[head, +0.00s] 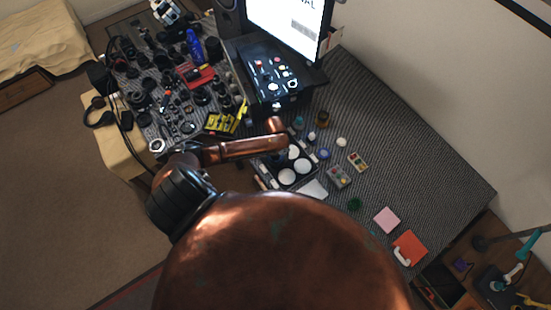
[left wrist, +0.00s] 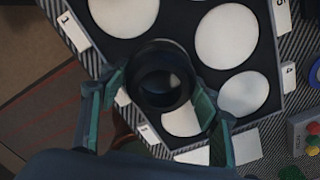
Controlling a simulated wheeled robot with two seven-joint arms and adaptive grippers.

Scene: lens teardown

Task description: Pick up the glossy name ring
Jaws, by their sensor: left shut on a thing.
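The glossy name ring (left wrist: 163,78) appears in the left wrist view as a dark, round, shiny part with an open middle. My left gripper (left wrist: 160,90) is shut on it, with a green-padded finger on each side. The ring is over the black tray (left wrist: 180,20) with white round pads, and it covers part of that tray. I cannot tell how high it is above the tray. In the head view the left arm reaches over the tray from the left; the ring cannot be made out there. My right gripper is not in view.
White number tags (left wrist: 74,31) stand along the tray's edge. A grey box with coloured knobs (head: 338,177) is right of the tray. A pink pad (head: 387,220) and an orange-red block (head: 409,248) lie farther right.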

